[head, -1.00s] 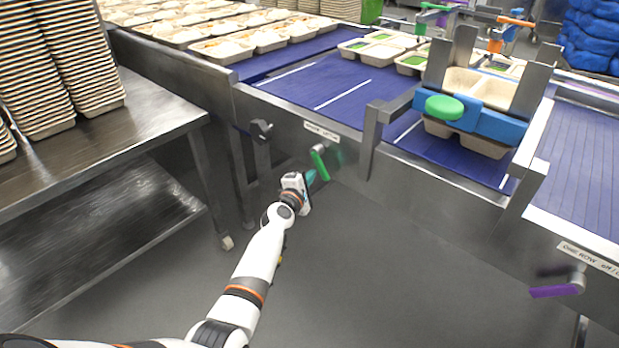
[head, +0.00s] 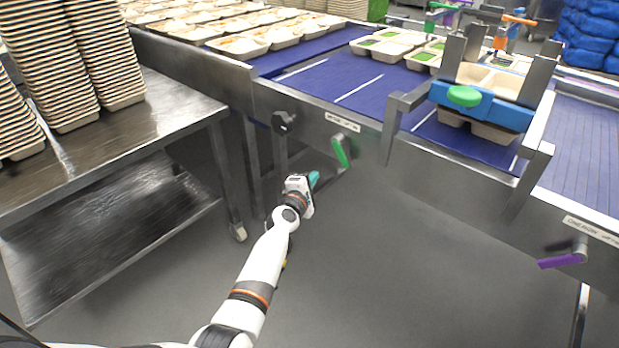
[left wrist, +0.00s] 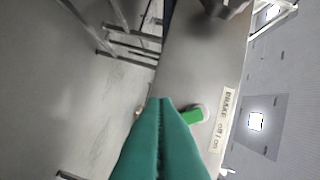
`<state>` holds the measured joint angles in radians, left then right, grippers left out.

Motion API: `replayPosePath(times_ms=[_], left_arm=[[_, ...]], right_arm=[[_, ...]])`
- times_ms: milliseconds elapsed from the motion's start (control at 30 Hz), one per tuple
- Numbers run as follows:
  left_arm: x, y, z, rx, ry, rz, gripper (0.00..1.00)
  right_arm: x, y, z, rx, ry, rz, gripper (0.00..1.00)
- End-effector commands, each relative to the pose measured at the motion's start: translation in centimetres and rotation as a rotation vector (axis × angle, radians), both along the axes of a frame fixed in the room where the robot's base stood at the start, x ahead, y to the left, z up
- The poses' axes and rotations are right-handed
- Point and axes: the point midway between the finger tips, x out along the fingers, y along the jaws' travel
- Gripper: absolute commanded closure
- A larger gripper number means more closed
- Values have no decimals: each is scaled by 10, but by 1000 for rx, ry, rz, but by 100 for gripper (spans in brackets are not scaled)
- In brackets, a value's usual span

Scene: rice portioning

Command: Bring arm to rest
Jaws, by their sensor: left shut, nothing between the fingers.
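My left arm reaches up from the bottom left in the head view. Its gripper (head: 314,180) is shut and empty, in front of the conveyor's side panel. In the left wrist view its teal fingers (left wrist: 160,135) lie pressed together. The green lever (head: 340,151) is just above and to the right of the fingertips in the head view. In the left wrist view the green lever (left wrist: 193,116) shows beyond the fingers, beside a printed brake label (left wrist: 226,121). The head view shows a gap between fingers and lever. My right gripper is not in view.
A steel table (head: 172,128) with tall tray stacks (head: 106,50) stands at the left. The blue conveyor (head: 385,97) carries filled trays. A blue tray holder (head: 482,107) and a purple lever (head: 562,260) are at the right. The grey floor below is clear.

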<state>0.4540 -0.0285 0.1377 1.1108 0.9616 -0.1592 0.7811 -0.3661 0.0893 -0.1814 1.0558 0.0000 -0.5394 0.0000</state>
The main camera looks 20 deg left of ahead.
Motion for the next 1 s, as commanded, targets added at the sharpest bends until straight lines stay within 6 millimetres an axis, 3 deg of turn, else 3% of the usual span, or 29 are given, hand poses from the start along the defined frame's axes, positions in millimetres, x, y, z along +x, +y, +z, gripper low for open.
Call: replayPosePath(times_ms=[567,667,767,867,1000], left_arm=[[0,-2,1,1,1,0,100],[-6,-4,-10,31,26,-8,100],[-23,-9,-43,131,101,-37,100],[-59,-17,-97,301,222,-99,100],[-130,-26,-177,571,398,-241,100]], right_arm=[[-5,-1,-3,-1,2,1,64],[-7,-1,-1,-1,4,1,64],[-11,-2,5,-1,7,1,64],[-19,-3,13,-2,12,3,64],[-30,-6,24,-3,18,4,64]])
